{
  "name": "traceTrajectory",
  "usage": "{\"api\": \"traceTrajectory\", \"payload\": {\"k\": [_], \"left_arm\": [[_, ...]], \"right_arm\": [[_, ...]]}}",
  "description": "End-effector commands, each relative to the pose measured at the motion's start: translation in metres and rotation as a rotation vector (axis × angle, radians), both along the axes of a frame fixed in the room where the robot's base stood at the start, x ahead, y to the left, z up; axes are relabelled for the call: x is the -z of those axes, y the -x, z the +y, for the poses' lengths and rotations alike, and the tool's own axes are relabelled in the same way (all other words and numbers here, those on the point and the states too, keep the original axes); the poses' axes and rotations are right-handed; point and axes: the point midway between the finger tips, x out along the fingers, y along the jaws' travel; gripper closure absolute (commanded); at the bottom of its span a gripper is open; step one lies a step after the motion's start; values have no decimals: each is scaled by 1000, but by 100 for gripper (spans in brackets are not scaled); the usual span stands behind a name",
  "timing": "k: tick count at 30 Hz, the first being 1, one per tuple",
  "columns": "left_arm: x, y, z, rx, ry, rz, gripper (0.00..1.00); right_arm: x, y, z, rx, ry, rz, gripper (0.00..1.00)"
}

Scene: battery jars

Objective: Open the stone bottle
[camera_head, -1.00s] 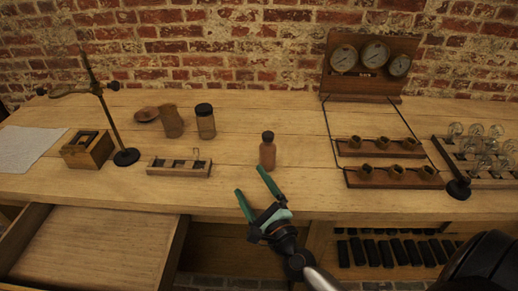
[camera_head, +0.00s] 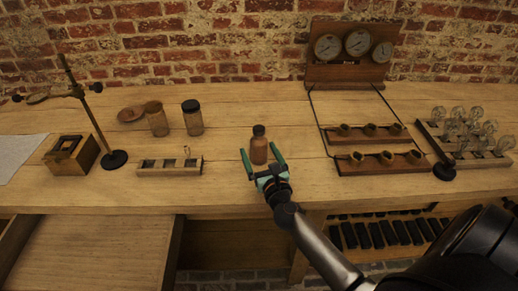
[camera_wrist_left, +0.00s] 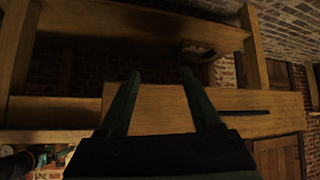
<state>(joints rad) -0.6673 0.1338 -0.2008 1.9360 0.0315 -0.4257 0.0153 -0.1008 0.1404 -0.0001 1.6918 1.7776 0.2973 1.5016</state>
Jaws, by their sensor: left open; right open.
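The stone bottle (camera_head: 259,150) is a small brown bottle with a dark cap (camera_head: 259,130). It stands upright near the front middle of the bench, with its cap on. My right gripper (camera_head: 263,163) is open, with its two green fingers on either side of the bottle's lower body. I cannot tell whether the fingers touch it. My left gripper (camera_wrist_left: 160,90) is out of the head view. In the left wrist view its fingers are apart with nothing between them, facing wooden furniture.
A slotted wooden rack (camera_head: 170,166) and two jars (camera_head: 193,120) (camera_head: 157,121) stand to the left of the bottle. A metal stand (camera_head: 115,159) is farther left. Wooden socket boards (camera_head: 378,164) lie to the right. An open drawer (camera_head: 90,250) juts out at the lower left.

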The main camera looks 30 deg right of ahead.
Motion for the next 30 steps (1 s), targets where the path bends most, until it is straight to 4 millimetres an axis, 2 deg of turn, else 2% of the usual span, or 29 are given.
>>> {"api": "traceTrajectory", "payload": {"k": [9, 19, 30], "left_arm": [[6, 1, -4, 6, 4, 9, 35], [4, -2, -5, 8, 6, 3, 35], [2, -4, -5, 8, 5, -5, 35]], "right_arm": [[4, -40, -17, -1, 3, -2, 6], [5, -45, -19, -1, 1, -1, 7], [5, -45, -19, -1, 1, -1, 48]]}}
